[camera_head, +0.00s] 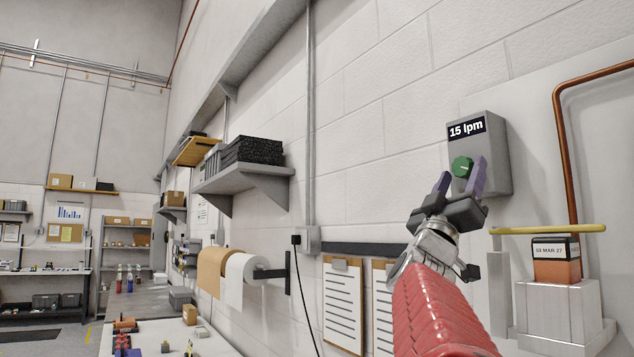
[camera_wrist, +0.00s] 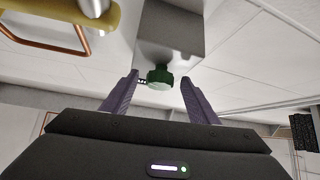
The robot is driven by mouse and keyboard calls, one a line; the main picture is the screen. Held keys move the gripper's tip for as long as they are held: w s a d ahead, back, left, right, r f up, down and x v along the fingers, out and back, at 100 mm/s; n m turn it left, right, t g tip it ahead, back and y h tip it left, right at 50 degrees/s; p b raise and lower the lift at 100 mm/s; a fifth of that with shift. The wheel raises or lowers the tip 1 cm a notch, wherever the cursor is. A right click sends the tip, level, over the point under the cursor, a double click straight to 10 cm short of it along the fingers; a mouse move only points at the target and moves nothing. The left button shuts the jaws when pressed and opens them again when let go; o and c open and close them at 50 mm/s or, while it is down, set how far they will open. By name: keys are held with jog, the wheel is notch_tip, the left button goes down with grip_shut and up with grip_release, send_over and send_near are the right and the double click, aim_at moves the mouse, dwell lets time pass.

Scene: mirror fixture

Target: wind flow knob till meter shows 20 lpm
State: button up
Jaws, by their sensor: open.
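The flow meter (camera_head: 484,150) is a grey box on the wall, and its black display (camera_head: 466,129) reads 15 lpm. A round green flow knob (camera_head: 462,167) sticks out of its front below the display. My gripper (camera_head: 461,177) is open, with its two purple fingers on either side of the knob. In the wrist view the green knob (camera_wrist: 160,77) sits between the open fingertips (camera_wrist: 159,78), with gaps on both sides. The grey box (camera_wrist: 170,35) is behind it there. The display is not readable in the wrist view.
A yellow bar (camera_head: 550,230) and a copper pipe (camera_head: 562,130) are right of the meter, near a white block with an orange-and-black dated box (camera_head: 556,262). Clipboards (camera_head: 343,300) hang below left. Wall shelves (camera_head: 240,180) are further left.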

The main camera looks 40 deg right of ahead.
jog(key=shift+d+r, duration=0.15)
jog(key=shift+c, duration=0.4)
jog(key=c, duration=0.9)
jog(key=shift+d, duration=0.1)
jog(key=shift+c, duration=0.3)
jog(key=shift+w+m+g, duration=0.1)
jog(key=shift+m+g, duration=0.3)
jog(key=shift+m, duration=0.1)
